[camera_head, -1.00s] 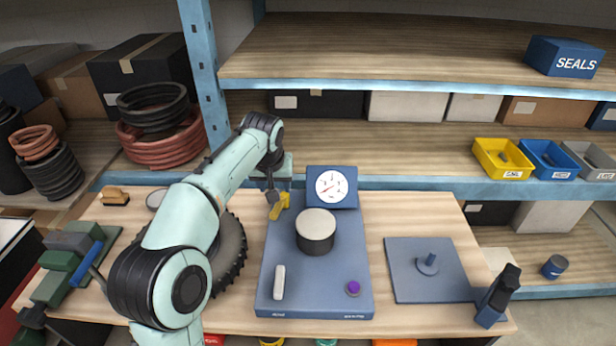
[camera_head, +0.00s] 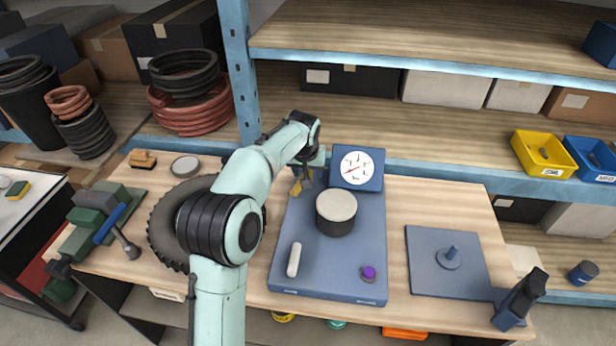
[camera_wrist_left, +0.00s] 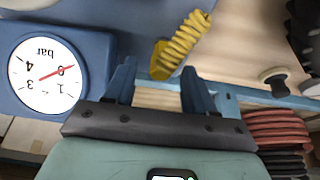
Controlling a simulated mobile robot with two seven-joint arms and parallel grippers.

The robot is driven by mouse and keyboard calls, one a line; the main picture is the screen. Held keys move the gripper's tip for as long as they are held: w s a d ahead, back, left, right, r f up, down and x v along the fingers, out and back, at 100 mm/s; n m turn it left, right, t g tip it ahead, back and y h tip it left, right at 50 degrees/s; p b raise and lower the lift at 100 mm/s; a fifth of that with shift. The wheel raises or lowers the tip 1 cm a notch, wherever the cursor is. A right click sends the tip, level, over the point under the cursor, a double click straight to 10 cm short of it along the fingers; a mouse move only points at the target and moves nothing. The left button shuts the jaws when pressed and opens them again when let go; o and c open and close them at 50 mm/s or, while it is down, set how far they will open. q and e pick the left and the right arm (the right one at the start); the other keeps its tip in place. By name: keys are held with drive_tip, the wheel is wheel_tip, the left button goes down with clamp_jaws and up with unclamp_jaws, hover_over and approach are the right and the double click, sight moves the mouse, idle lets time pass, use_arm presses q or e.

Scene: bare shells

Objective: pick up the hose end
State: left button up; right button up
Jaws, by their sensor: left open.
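The hose end, a yellow ribbed coiled piece (camera_wrist_left: 182,45), shows in the left wrist view just beyond the fingertips, nearer the right-hand finger. In the head view a small part of the yellow hose (camera_head: 295,190) shows at the back left edge of the blue panel (camera_head: 330,262). My left gripper (camera_wrist_left: 158,76) is open, with nothing between its fingers. In the head view it is over the hose (camera_head: 303,178), partly hidden by my arm. Whether a finger touches the hose, I cannot tell. My right gripper is not in view.
A pressure gauge (camera_head: 358,168) stands just right of the gripper. A black drum with a pale top (camera_head: 336,212) stands on the panel. A black tyre-like ring (camera_head: 165,225) lies left, under my arm. A blue shelf edge (camera_head: 420,170) runs behind the bench.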

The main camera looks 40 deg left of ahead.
use_arm(q)
drive_tip(key=x, duration=0.3)
drive_tip(key=shift+w+a+f, duration=0.15)
drive_tip(key=shift+f, duration=0.05)
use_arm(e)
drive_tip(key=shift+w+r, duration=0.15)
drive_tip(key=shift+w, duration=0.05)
use_arm(q)
drive_tip(key=shift+c, duration=0.4)
clamp_jaws()
drive_tip(key=shift+r, duration=0.15)
wheel_tip(320, 180, up, 20)
drive_tip(key=p, duration=0.2)
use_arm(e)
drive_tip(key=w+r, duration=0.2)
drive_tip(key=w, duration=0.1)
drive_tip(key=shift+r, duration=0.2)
